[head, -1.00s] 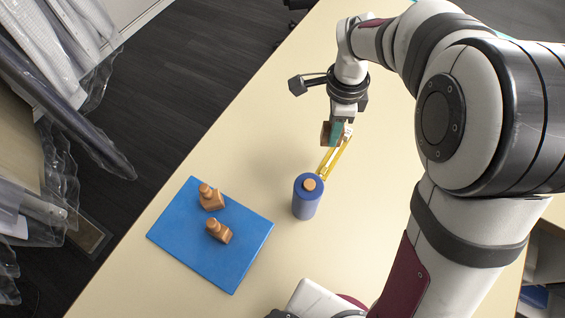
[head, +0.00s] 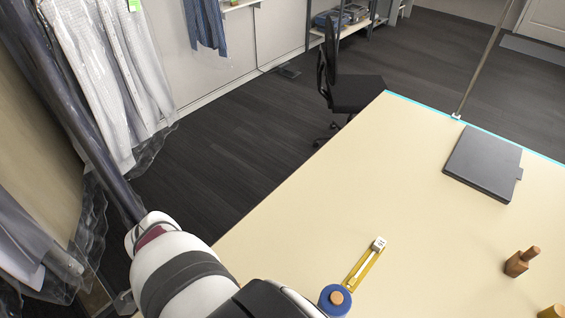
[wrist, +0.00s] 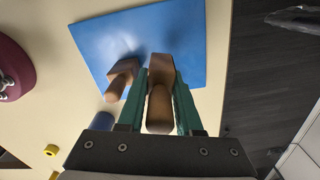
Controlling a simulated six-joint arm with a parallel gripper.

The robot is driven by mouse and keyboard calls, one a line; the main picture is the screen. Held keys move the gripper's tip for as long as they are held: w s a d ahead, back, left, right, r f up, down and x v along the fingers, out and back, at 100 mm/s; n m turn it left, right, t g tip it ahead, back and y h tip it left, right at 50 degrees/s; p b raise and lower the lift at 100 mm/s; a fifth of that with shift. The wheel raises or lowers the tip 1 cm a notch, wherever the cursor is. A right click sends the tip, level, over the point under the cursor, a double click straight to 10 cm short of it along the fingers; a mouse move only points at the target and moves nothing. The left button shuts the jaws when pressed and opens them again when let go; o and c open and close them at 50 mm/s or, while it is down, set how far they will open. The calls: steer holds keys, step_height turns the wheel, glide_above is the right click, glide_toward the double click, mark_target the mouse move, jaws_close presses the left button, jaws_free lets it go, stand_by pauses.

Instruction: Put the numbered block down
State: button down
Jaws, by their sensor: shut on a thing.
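My gripper (wrist: 160,85) shows in the wrist view, its two green fingers shut on a brown wooden block (wrist: 162,68) with a round peg handle pointing toward the camera. The held block is over the blue mat (wrist: 185,30); I cannot tell whether it touches. A similar wooden block (wrist: 122,70) with a peg stands on the mat just left of it. No number can be read on either. Anything directly behind the held block is hidden. In the head view the gripper, the held block and the mat are out of sight; only part of my arm shows at lower left.
In the head view a blue cylinder (head: 331,309) with a wooden top stands beside a yellow strip (head: 363,272) with a white end piece (head: 379,244). Another pegged block (head: 515,267) and a dark flat case (head: 482,163) are farther right. The middle table is clear.

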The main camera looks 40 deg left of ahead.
steer(key=s+f+n, duration=0.1)
steer(key=d+f+n, duration=0.1)
steer(key=s+d+f+n, duration=0.1)
steer(key=f, duration=0.1)
steer(key=shift+s+d, duration=0.1)
steer(key=shift+s, duration=0.2)
step_height(320, 180, down, 2)
steer(key=shift+f, duration=0.35)
steer(key=c, duration=0.6)
jaws_free()
steer(key=shift+f, duration=0.1)
steer(key=shift+r, duration=2.15)
